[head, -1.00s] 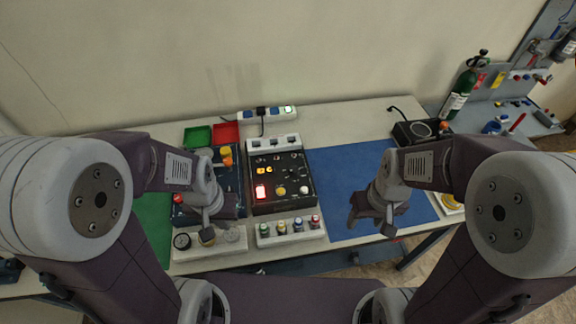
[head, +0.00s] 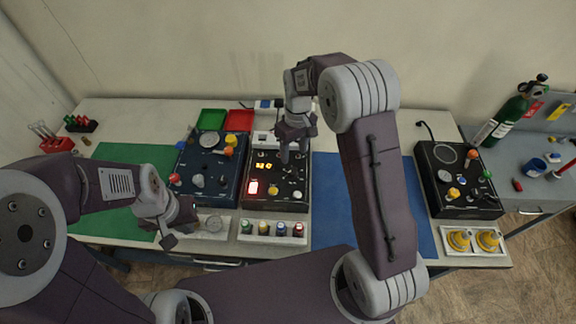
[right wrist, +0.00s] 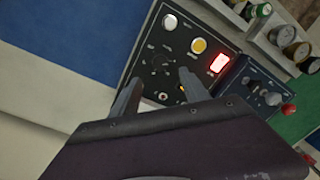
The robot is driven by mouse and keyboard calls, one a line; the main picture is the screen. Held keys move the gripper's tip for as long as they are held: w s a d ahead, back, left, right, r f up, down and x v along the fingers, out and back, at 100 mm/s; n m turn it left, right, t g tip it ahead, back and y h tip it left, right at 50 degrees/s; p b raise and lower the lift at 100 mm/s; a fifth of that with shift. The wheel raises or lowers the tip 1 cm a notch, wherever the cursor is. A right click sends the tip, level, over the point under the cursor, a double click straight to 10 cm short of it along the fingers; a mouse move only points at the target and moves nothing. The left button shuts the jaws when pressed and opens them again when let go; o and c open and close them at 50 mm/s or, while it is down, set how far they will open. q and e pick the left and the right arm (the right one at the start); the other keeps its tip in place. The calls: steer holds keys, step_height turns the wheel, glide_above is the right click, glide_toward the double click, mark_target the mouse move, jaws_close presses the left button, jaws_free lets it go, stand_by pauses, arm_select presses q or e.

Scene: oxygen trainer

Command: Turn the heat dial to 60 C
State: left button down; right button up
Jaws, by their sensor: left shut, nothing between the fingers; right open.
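The black control panel (head: 262,204) stands mid-table, with orange digits (head: 263,166), a lit red square (head: 253,187), a yellow button (head: 273,190) and a white button (head: 297,195). A dark round dial with markings (right wrist: 160,60), apparently the heat dial, shows in the right wrist view; its setting is too small to read. My right gripper (head: 293,154) is open above the panel's back right part. In the right wrist view its fingers (right wrist: 160,77) are spread on either side of the dial's area, and contact cannot be told. My left gripper (head: 169,240) is shut and empty near the table's front left.
A blue panel (head: 207,187) with knobs stands left of the black one. Another black panel (head: 450,200) stands at the right. The blue mat (head: 326,200) is mostly clear.

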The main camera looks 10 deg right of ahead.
mark_target(292, 170)
steer(key=shift+a+f, duration=0.1)
steer(key=shift+a, duration=0.1)
step_height(292, 170, down, 8)
steer(key=shift+s+d+r+p, duration=0.1)
steer(key=shift+r+p, duration=0.1)
steer(key=shift+p, duration=0.55)
steer(key=shift+f, duration=0.6)
steer(key=shift+c, duration=0.9)
jaws_close()
